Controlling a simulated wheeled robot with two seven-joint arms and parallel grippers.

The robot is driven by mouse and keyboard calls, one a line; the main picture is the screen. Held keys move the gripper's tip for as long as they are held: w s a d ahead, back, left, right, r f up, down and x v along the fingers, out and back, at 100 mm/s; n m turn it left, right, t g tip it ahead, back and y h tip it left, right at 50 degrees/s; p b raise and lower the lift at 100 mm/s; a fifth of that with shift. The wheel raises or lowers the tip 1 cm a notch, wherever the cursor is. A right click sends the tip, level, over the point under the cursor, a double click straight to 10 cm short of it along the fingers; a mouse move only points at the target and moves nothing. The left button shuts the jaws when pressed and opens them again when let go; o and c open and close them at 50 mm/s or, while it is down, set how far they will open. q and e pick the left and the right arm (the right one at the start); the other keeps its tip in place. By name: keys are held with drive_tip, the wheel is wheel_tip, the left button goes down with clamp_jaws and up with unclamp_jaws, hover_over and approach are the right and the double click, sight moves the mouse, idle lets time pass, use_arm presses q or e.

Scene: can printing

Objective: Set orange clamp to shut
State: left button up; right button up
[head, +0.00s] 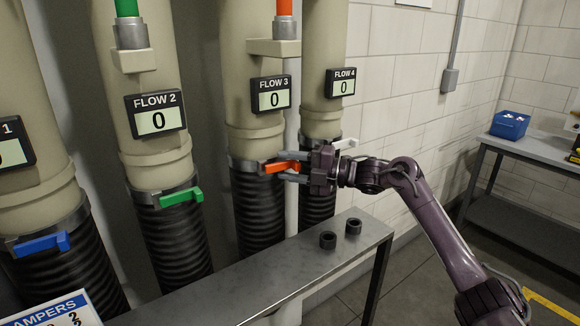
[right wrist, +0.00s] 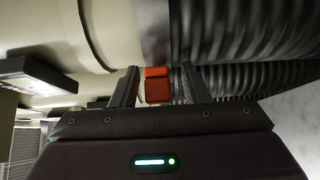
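The orange clamp (head: 280,168) is on the collar of the FLOW 3 pipe, above its black corrugated hose. Its lever sticks out to the right along the collar. My right gripper (head: 288,170) has reached it from the right, with its fingers on either side of the lever. In the right wrist view the orange clamp (right wrist: 157,86) shows between the two fingers of the right gripper (right wrist: 158,84), with a gap visible on both sides. The fingers are open. The FLOW 3 display (head: 271,94) reads 0. My left gripper is not in view.
A green clamp (head: 181,197) and a blue clamp (head: 41,244) are on the pipes to the left. A pale clamp lever (head: 346,143) on the FLOW 4 pipe is close behind my right gripper. A grey metal bench (head: 262,283) with two dark cylinders (head: 340,234) stands below.

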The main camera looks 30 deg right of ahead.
drive_tip(key=b+v, duration=0.4)
drive_tip(key=v, duration=0.3)
drive_tip(key=shift+s+d, duration=0.25)
drive_tip(key=shift+c, duration=0.3)
